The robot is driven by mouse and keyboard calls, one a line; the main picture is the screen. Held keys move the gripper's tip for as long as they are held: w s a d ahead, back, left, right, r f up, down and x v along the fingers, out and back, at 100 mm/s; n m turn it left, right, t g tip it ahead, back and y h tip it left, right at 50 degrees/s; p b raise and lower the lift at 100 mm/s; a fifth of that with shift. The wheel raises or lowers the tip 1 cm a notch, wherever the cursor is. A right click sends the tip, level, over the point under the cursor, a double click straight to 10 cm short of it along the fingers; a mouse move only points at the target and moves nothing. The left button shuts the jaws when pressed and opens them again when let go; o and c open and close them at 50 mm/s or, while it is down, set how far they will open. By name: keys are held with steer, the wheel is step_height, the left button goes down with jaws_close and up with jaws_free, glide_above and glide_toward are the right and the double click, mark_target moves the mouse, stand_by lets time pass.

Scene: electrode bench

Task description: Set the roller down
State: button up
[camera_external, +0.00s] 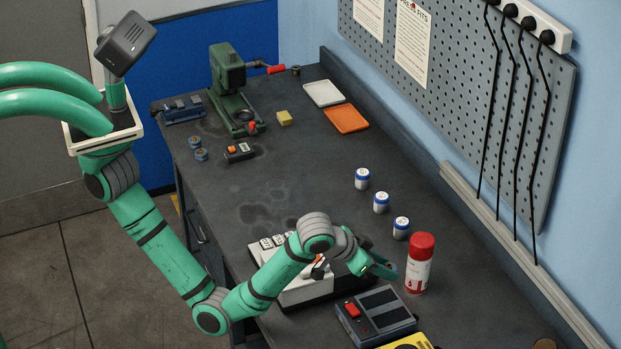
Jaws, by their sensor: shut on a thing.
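My gripper (381,268) is at the end of the teal arm, low over the bench near its right front part. It is just left of the red-capped canister (419,264) and beside the white box-shaped device (303,290). The gripper is shut on the roller. The roller is small and largely hidden by the gripper and wrist, so its shape and tilt cannot be made out. I cannot tell whether it touches the bench.
Several white-and-blue jars (381,203) stand in a row behind my gripper. A dark device with a red switch (374,316) lies in front. A green press (233,90), a white tray (324,93) and an orange tray (346,119) are farther back. The bench middle (290,165) is clear.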

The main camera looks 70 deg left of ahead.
steer(key=w+d+f, duration=0.2)
steer(key=w+f, duration=0.1)
steer(key=w+d+f, duration=0.2)
steer(key=w+f, duration=0.1)
steer(key=w, duration=0.1)
steer(key=w+d+f, duration=0.2)
steer(key=w+f, duration=0.1)
steer(key=w, duration=0.1)
steer(key=shift+d, duration=0.35)
steer(key=shift+w+d+f, duration=0.2)
steer(key=shift+w+f, duration=0.25)
steer(key=shift+f, duration=1.6)
steer(key=shift+f, duration=0.15)
steer(key=o, duration=1.2)
